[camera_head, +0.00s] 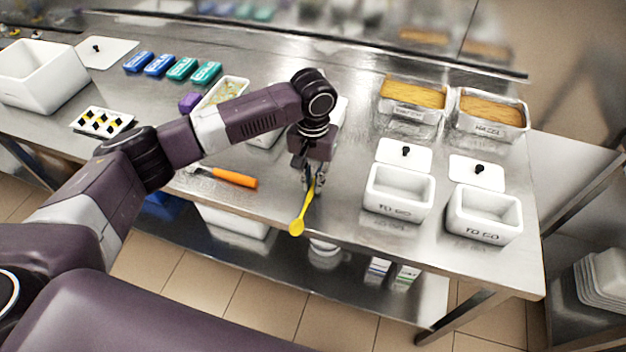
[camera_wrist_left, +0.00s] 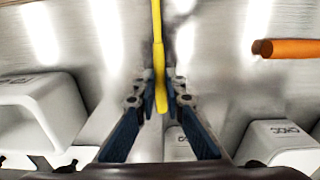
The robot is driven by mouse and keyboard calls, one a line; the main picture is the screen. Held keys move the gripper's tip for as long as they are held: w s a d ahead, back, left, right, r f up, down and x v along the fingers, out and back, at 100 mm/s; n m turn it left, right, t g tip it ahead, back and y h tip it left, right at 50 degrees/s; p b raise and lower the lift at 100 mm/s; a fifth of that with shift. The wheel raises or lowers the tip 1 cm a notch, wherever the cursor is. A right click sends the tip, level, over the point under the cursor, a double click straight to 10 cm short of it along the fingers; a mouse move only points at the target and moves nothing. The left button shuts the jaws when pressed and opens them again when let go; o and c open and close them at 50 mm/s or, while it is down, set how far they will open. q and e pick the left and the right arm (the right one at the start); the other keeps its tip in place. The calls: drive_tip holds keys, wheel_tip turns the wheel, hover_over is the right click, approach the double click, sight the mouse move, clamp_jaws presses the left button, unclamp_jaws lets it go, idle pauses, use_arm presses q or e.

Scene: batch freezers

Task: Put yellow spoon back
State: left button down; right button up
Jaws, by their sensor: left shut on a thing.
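The yellow spoon (camera_head: 301,214) is in my left gripper (camera_head: 311,184), near the front edge of the steel table. Its bowl end points down toward the front in the head view. In the left wrist view the spoon's yellow handle (camera_wrist_left: 158,60) lies between the two fingers of my left gripper (camera_wrist_left: 161,100), which are shut on it. I cannot tell whether the spoon touches the table. My right gripper is not in view.
An orange-handled tool (camera_head: 234,178) lies left of the gripper. Two white "TO GO" tubs (camera_head: 399,206) (camera_head: 485,227) stand to the right, with lids behind them. Two glass containers (camera_head: 411,112) (camera_head: 492,128) with tan contents stand at back right. A white bin (camera_head: 40,95) stands far left.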

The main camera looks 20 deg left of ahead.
sight(313, 187)
use_arm(q)
drive_tip(key=c, duration=2)
unclamp_jaws()
drive_tip(key=shift+r, duration=0.2)
wheel_tip(313, 187, up, 12)
drive_tip(key=shift+f+b, duration=0.1)
drive_tip(key=shift+b, duration=0.9)
drive_tip(key=shift+f, duration=0.1)
